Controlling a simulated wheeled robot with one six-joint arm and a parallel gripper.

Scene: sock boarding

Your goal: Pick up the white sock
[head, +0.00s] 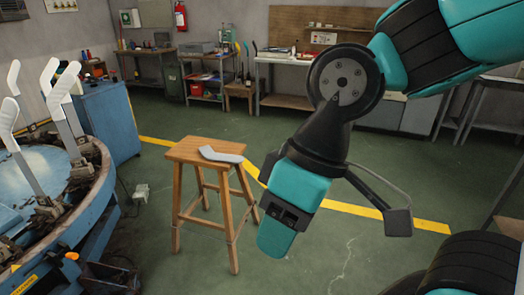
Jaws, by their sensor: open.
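The white sock (221,155), pale grey-white in this light, lies flat and bent on the seat of a wooden stool (196,146). Its right end reaches the right side of the seat. My gripper (276,238) is open and points down, to the right of the stool and apart from the sock. Nothing shows between its teal fingers, and the gap between them is largely hidden from this side.
A round blue machine (84,205) with several upright white foot-shaped forms (10,112) stands at the left. A blue cabinet (108,118) stands behind it. Workbenches (290,62) line the back wall. The green floor (345,170) around the stool is mostly clear.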

